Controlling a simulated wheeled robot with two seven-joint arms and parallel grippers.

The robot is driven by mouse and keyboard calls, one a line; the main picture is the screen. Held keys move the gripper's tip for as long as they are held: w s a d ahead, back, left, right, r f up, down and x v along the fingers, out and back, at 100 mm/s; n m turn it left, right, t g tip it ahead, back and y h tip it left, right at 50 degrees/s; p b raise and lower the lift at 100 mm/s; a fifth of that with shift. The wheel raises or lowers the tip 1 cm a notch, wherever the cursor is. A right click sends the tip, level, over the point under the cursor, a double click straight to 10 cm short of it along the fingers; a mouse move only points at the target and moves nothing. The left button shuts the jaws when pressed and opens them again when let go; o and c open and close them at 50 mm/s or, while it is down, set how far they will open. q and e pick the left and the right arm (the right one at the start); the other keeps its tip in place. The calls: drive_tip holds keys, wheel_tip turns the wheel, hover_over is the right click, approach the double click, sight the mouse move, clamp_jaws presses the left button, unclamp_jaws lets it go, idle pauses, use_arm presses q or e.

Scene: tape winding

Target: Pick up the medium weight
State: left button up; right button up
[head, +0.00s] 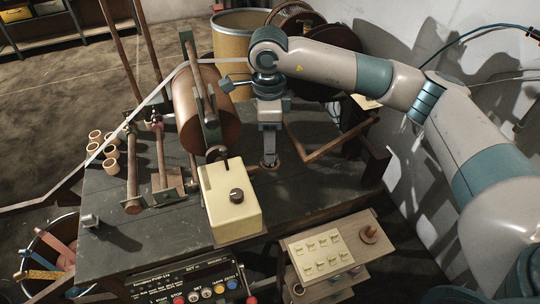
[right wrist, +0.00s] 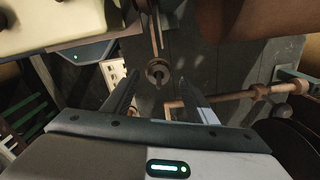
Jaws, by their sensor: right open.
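My right gripper (head: 269,160) points down over the dark table, just behind the cream box. Its two fingers (right wrist: 158,98) are apart in the right wrist view. A small round metal piece with a central stem (right wrist: 158,72) shows between and beyond the fingertips, seen from above, with clear space on both sides. It may be the medium weight, but no label shows. In the head view the fingers mostly hide it. My left gripper is in neither view.
A cream box with a black knob (head: 232,200) stands close in front of the gripper. A large brown roller (head: 222,125) is to its left and a bent brown rod (head: 325,148) to its right. Several wooden cups (head: 110,152) stand at the table's left. The table's front left is mostly clear.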

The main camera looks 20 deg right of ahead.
wheel_tip(320, 180, down, 3)
drive_tip(key=shift+s+d+r+p, duration=0.1)
drive_tip(key=shift+s+p, duration=0.05)
drive_tip(key=shift+p, duration=0.55)
drive_tip(key=shift+f, duration=0.4)
drive_tip(key=c, duration=1.3)
drive_tip(key=shift+o, duration=0.2)
drive_tip(key=shift+r, duration=0.1)
drive_tip(key=shift+r+b, duration=0.3)
drive_tip(key=shift+r, duration=0.1)
wheel_tip(320, 180, up, 8)
drive_tip(key=b, duration=0.3)
drive_tip(key=shift+r, duration=0.55)
